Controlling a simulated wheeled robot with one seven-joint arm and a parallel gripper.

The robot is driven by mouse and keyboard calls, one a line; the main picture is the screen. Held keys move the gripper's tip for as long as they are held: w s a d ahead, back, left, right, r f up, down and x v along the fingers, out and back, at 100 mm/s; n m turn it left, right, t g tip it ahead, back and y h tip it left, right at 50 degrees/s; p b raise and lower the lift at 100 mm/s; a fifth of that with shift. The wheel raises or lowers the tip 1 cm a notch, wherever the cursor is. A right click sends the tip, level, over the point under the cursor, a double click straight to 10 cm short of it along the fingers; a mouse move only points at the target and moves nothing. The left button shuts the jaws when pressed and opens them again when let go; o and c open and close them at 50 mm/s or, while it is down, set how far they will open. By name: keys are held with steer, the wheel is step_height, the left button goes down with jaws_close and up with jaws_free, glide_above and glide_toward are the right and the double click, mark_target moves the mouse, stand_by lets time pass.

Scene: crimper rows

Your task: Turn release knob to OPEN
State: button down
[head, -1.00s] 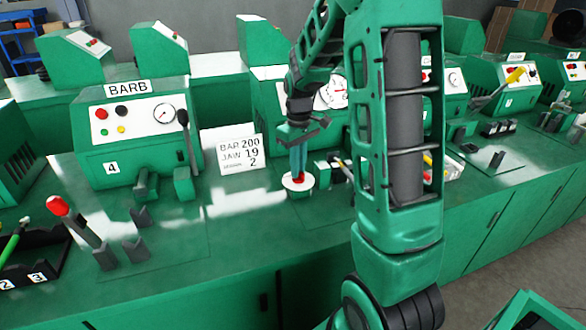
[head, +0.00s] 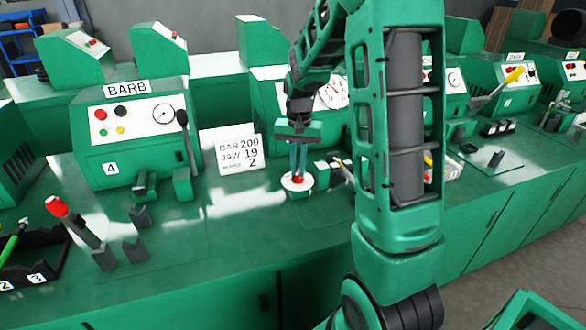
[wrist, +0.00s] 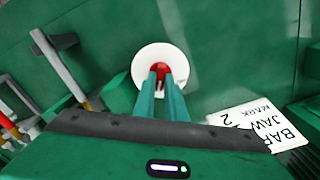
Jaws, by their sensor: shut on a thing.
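The release knob (head: 297,180) is small and red and sits on a round white plate (head: 289,186) on the green bench top. In the wrist view the red knob (wrist: 159,68) shows at the middle of the white plate (wrist: 150,56). My gripper (head: 298,172) points down at the knob, its two teal fingers on either side of it. In the wrist view my gripper (wrist: 160,80) is shut on the knob, and the fingers hide part of it. Any marking on the plate is too small to read.
A sign card (head: 239,154) reading BAR 200, JAW 19 stands left of the knob. The BARB machine (head: 132,130) with a gauge and lever stands further left. A black tray (head: 38,262) with handled tools lies at the far left. The bench in front of the plate is clear.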

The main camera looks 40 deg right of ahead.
steer(key=shift+w+a+r+m, duration=0.1)
steer(key=shift+a+m, duration=0.05)
steer(key=shift+m, duration=0.6)
steer(key=shift+w+a+m, duration=0.1)
steer(key=shift+a+m, duration=0.05)
steer(key=shift+m, duration=0.6)
steer(key=c, duration=1.8)
jaws_free()
steer(key=shift+d, duration=0.1)
step_height(320, 180, up, 11)
steer(key=shift+f, duration=0.2)
